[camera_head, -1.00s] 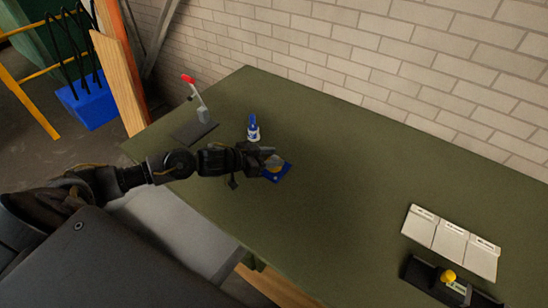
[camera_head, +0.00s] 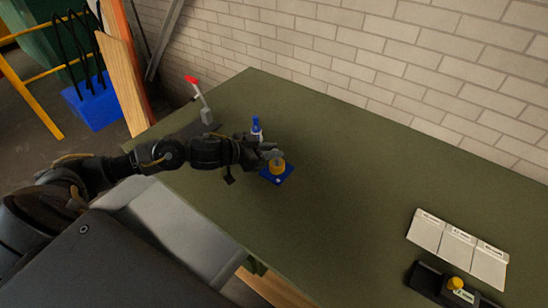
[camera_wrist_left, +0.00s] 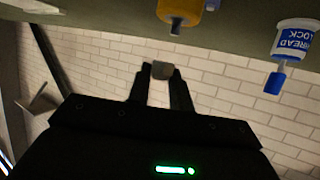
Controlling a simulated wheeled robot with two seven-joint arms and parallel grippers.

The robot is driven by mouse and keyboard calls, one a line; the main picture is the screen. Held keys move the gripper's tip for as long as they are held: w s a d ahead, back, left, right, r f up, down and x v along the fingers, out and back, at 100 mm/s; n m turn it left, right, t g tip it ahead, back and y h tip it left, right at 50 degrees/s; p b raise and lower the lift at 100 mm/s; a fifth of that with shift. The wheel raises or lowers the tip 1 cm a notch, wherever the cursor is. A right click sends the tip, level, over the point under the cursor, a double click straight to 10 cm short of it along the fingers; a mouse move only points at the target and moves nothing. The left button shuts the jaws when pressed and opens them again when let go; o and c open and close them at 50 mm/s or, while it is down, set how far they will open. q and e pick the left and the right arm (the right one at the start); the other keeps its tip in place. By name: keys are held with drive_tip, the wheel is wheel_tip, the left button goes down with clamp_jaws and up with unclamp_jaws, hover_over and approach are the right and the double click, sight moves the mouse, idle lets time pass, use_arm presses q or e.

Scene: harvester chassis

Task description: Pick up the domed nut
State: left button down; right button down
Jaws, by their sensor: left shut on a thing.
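A small grey piece, which looks like the domed nut (camera_wrist_left: 163,71), sits between the fingertips of my left gripper (camera_wrist_left: 160,78) in the left wrist view. The gripper is shut on it. In the head view, my left gripper (camera_head: 270,153) is just above a yellow round holder (camera_head: 277,167) on a blue base (camera_head: 269,178). The nut is too small there to make out its shape. The left wrist view shows the yellow holder (camera_wrist_left: 178,8) with a grey stud, apart from the nut. My right gripper is not in view.
A thread-lock bottle (camera_head: 256,126) with a blue cap stands close behind my left gripper. A red-handled clamp (camera_head: 202,102) is at the table's far left. The middle of the green table (camera_head: 340,190) is clear.

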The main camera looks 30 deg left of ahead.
use_arm(q)
drive_tip(key=s+a+r+p, duration=0.1)
drive_tip(key=s+r+p, duration=0.1)
drive_tip(key=s+r, duration=0.6)
drive_tip(key=s, duration=0.4)
drive_tip(key=shift+s+a, duration=0.3)
